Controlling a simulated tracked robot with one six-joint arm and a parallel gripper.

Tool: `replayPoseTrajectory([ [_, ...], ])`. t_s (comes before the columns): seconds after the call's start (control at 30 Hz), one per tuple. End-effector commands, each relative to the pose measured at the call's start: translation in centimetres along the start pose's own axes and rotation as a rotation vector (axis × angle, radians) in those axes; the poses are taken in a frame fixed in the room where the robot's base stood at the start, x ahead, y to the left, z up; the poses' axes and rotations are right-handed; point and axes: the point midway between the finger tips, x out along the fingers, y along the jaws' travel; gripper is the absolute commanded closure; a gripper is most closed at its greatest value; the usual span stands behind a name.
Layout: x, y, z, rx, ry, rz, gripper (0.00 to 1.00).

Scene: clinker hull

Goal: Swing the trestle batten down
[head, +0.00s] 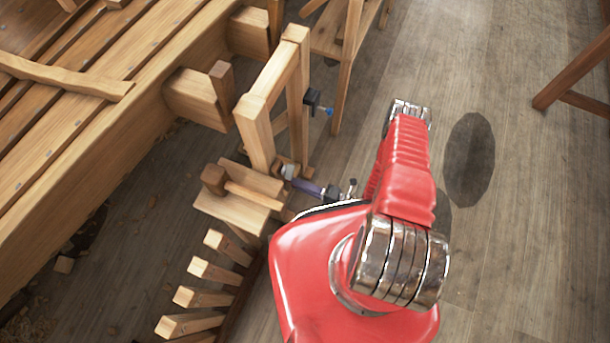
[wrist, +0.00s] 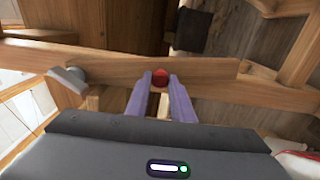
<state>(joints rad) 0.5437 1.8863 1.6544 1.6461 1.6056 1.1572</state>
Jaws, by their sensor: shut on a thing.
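The trestle batten (wrist: 205,70) is a long wooden bar running nearly level across the wrist view. A red knob (wrist: 161,76) on it sits between the purple fingers of my gripper (wrist: 161,83), which is shut on it. In the head view my gripper (head: 297,182) reaches left to the foot of the upright wooden trestle frame (head: 255,134). The knob is hidden there, and I cannot clearly make out the batten. A grey metal piece (wrist: 68,79) is at the batten's left in the wrist view.
The planked hull (head: 90,150) fills the left. A black clamp with a blue end (head: 315,104) sits on the frame's right side. Several wooden pegs (head: 212,272) stick out at lower left. Open plank floor (head: 480,70) lies to the right.

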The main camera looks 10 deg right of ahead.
Motion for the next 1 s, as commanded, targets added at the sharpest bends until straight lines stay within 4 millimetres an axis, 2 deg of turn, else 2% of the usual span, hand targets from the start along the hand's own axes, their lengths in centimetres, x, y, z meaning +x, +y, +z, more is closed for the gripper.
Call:
replayPoseTrajectory([
  [0.3, 0.0, -0.4, -2.1, 0.137, -0.001, -0.009, 1.0],
  [0.77, 0.0, -0.5, -2.3, 0.158, -0.004, -0.01, 1.0],
  [0.8, 0.0, -0.5, -2.3, 0.158, -0.004, -0.01, 0.78],
  [1.0, 0.0, -0.4, -2.3, 0.157, -0.003, -0.007, 0.64],
])
